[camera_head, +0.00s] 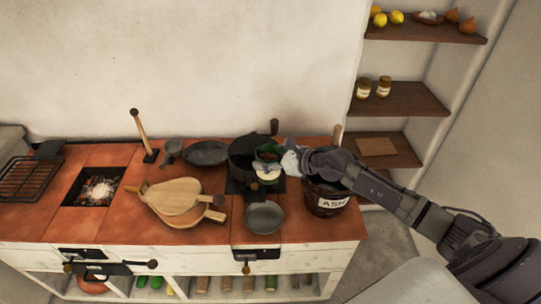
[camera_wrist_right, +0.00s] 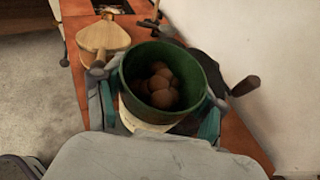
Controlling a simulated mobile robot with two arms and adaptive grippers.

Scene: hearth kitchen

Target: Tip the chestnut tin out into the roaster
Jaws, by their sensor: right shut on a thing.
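The green chestnut tin (camera_head: 267,153) with a cream label is in my right gripper (camera_head: 283,160), above the right part of the counter. In the wrist view the tin (camera_wrist_right: 125,75) is between the two fingers of my right gripper (camera_wrist_right: 160,118), with several brown chestnuts (camera_wrist_right: 160,88) inside. A black round pan, likely the roaster (camera_head: 240,148), sits just left of and behind the tin, partly hidden by it. In the wrist view the dark pan (camera_wrist_right: 208,66) and its handle (camera_wrist_right: 245,86) show beyond the tin. My left gripper is not in view.
An ash bucket (camera_head: 327,205) stands right of the tin, under my right arm. A small grey pan (camera_head: 264,217) lies in front. Shelves (camera_head: 400,100) hang at right.

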